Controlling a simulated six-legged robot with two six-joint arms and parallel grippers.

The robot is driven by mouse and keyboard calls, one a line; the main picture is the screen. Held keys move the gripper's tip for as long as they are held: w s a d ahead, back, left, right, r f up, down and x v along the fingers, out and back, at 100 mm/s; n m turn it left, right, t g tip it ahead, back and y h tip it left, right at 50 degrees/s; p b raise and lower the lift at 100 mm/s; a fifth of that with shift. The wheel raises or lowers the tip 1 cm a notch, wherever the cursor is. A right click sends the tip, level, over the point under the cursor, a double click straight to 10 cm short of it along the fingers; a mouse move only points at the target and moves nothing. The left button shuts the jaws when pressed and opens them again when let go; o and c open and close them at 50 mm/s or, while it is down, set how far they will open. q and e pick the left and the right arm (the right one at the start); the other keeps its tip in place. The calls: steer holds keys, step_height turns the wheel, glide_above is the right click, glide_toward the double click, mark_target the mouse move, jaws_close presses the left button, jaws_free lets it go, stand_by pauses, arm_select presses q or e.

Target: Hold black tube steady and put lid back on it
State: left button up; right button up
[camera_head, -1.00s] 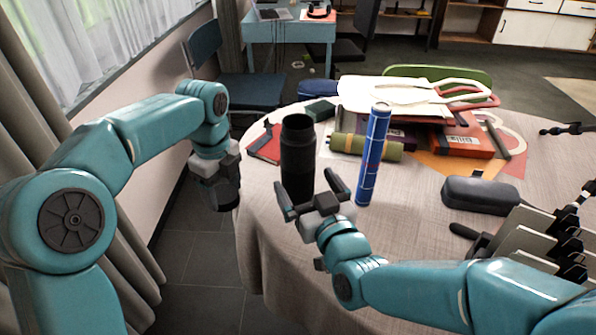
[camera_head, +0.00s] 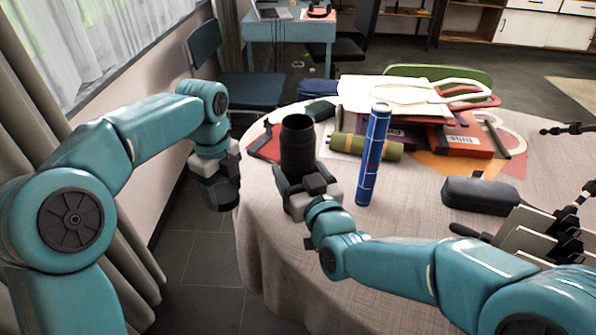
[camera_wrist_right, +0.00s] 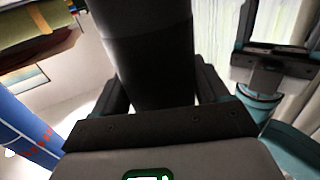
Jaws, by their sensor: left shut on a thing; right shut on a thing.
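The black tube (camera_head: 297,150) stands upright near the left edge of the table, with its open top facing up and no lid on it. My right gripper (camera_head: 300,182) is shut around its lower part. In the right wrist view the tube (camera_wrist_right: 150,55) sits between the two fingers (camera_wrist_right: 160,95). My left gripper (camera_head: 217,172) hangs to the left of the tube, beside the table edge. It is shut on a dark round piece (camera_head: 222,194) that looks like the lid; its details are hard to make out.
A blue patterned roll (camera_head: 373,155) stands upright just right of the tube. Behind are an olive roll (camera_head: 365,147), a red book (camera_head: 264,148) and a stack of flat items. A dark case (camera_head: 482,195) and a rack stand at the right. The front cloth (camera_head: 385,222) is largely clear.

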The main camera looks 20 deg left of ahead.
steer(key=shift+r, duration=0.1)
